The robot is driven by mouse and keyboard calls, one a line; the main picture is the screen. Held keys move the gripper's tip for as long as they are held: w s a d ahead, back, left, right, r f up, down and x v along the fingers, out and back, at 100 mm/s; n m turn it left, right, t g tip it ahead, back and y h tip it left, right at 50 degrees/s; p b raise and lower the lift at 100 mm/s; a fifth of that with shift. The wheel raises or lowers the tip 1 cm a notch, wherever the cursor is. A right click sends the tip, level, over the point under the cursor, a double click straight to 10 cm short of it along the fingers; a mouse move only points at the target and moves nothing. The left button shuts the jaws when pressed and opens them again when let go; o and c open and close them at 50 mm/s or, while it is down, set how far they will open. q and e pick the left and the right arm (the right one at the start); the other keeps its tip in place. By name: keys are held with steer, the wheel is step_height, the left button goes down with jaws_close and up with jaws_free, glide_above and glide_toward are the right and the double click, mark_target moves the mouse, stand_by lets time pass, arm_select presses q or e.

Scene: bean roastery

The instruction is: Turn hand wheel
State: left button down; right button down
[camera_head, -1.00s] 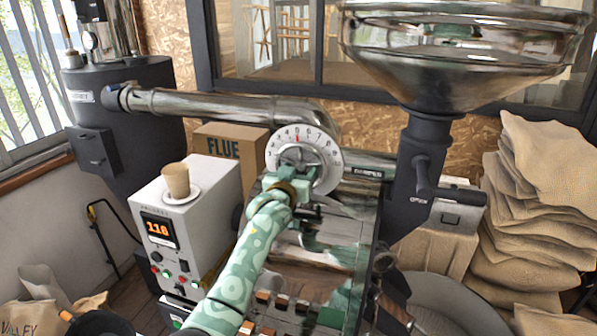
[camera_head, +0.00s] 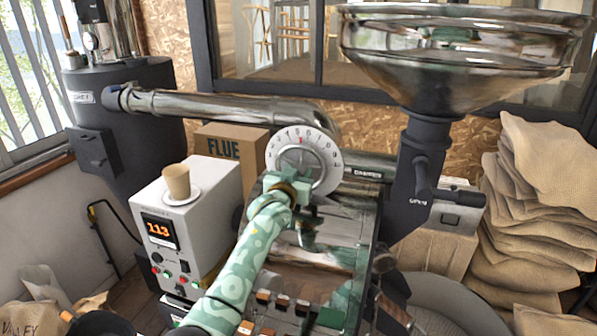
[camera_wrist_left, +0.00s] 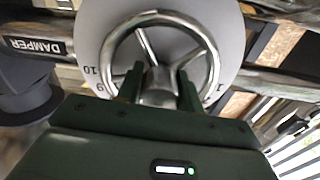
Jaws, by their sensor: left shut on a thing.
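The hand wheel (camera_wrist_left: 205,45) is a metal ring with spokes and a central hub, set in front of a pale round dial (camera_head: 325,152) with numbers round its edge. A red mark shows near the dial's top in the head view. My left gripper (camera_wrist_left: 160,80) is shut on the wheel's hub, one finger on each side. In the head view my left gripper (camera_head: 293,192) reaches up from below and hides much of the wheel. My right gripper is not in view.
A white control box (camera_head: 195,235) reading 113 stands left, with a paper cup (camera_head: 176,183) on a saucer. A cardboard FLUE box (camera_head: 220,146) is behind. A metal hopper (camera_head: 465,65) rises right, beside stacked sacks (camera_head: 540,190). A metal pipe (camera_head: 220,104) passes above.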

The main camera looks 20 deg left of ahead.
arm_select(q)
steer(key=m, duration=0.3)
steer(key=shift+p, duration=0.4)
steer(key=m, duration=0.5)
steer(key=shift+a+r+p, duration=0.1)
steer(key=shift+p, duration=0.2)
steer(key=m, duration=0.4)
steer(key=shift+m+p, duration=0.4)
steer(key=shift+m, duration=1.8)
steer(key=c, duration=0.9)
jaws_free()
